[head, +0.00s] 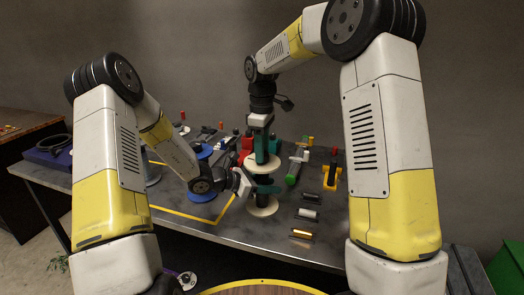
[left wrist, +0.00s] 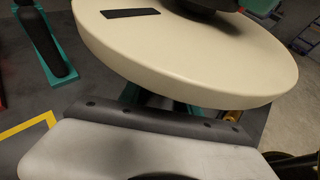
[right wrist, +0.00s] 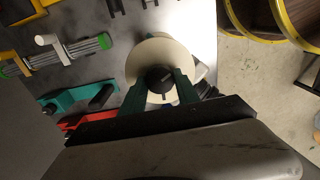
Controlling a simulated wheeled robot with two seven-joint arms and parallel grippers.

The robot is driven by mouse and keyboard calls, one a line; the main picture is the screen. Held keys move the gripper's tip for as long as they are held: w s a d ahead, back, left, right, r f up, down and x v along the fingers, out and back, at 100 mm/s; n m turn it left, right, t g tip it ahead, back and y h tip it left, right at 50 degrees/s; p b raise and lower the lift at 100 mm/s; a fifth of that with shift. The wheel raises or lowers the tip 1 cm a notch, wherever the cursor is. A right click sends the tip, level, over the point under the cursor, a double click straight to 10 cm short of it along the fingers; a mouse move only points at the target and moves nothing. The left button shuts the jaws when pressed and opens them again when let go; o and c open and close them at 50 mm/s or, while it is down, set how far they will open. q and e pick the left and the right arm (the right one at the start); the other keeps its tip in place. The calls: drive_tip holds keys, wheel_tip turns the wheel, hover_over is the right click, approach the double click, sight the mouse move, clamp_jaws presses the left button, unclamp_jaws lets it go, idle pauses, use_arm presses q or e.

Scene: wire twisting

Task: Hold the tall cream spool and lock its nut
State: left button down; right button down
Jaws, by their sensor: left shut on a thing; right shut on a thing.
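The tall cream spool (head: 272,168) stands upright on the grey table. Its broad upper flange fills the top of the left wrist view (left wrist: 190,62), with a dark patch on it. My left gripper (head: 262,190) is shut on the spool's shaft between the upper and lower flanges; the shaft itself is mostly hidden. My right gripper (head: 262,150) points down from above with its teal fingers shut on the dark nut (right wrist: 159,77) at the spool's top. In the right wrist view the nut sits at the middle of the cream flange between the two fingers.
A blue spool (head: 201,197) stands left of the cream one. A green-handled tool (head: 295,170), a yellow piece (head: 331,178) and several small cylinders (head: 309,213) lie to the right. Red parts (head: 246,146) are behind. Yellow tape (head: 220,216) marks the table. The table's front edge is close.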

drive_tip(key=m, duration=0.5)
drive_tip(key=shift+m, duration=0.3)
drive_tip(key=m, duration=0.6)
drive_tip(key=shift+w, duration=0.1)
drive_tip(key=m, duration=0.6)
drive_tip(key=shift+m, duration=0.3)
drive_tip(key=m, duration=0.5)
drive_tip(key=shift+d+m, duration=0.1)
drive_tip(key=shift+m, duration=0.2)
drive_tip(key=c, duration=0.9)
unclamp_jaws()
